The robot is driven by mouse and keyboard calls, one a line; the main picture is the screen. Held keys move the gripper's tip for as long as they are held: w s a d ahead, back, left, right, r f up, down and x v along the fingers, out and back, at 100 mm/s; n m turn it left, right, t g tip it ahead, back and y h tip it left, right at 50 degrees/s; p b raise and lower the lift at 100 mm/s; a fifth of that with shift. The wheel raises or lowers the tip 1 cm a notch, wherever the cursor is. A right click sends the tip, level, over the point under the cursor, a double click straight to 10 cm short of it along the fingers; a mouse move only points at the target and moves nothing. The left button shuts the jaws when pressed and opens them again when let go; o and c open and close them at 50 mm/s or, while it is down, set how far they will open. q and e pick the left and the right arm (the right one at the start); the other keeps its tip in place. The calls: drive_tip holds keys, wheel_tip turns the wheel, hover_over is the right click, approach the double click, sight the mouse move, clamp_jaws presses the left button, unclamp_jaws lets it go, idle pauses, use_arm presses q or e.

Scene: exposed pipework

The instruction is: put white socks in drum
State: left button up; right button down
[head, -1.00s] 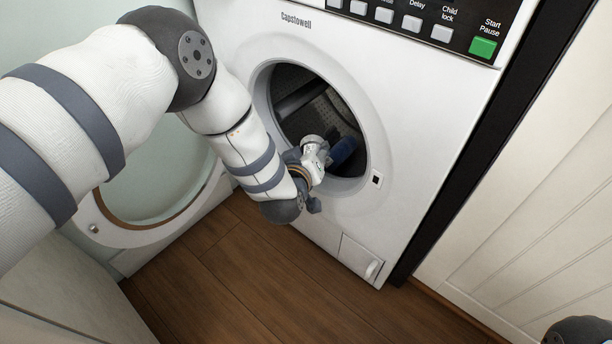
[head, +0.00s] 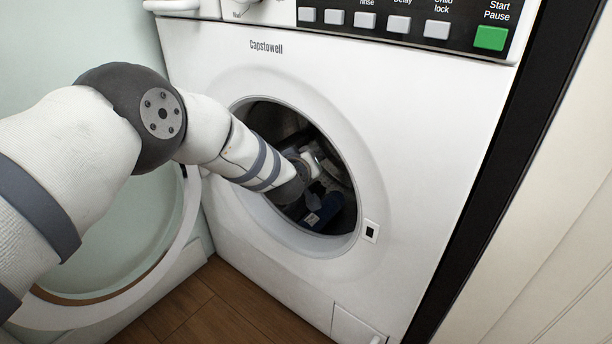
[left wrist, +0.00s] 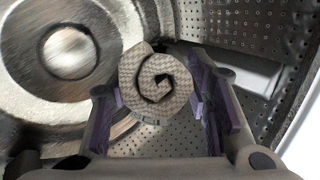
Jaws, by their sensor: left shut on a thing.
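The rolled pair of socks (left wrist: 158,84), pale greyish with a fine knit pattern and a spiral end, sits between the two fingers of my left gripper (left wrist: 160,92) in the left wrist view. The gripper is shut on it. The metal drum (left wrist: 235,30) with its small holes surrounds the gripper and socks. In the head view my left arm reaches through the round opening into the dark drum (head: 262,117). The fingertips and the socks cannot be made out clearly there. My right gripper is not in view.
The white washing machine (head: 420,150) has its round door (head: 165,275) swung open at the left, beside my arm. The rim of the opening (head: 352,160) is close around my forearm. A dark blue thing (head: 325,210) shows low in the opening; I cannot tell what it is.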

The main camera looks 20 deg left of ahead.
use_arm(q)
drive_tip(key=o, duration=1.2)
drive_tip(key=shift+o, duration=0.2)
drive_tip(key=shift+s, duration=0.1)
drive_tip(key=v, duration=1.2)
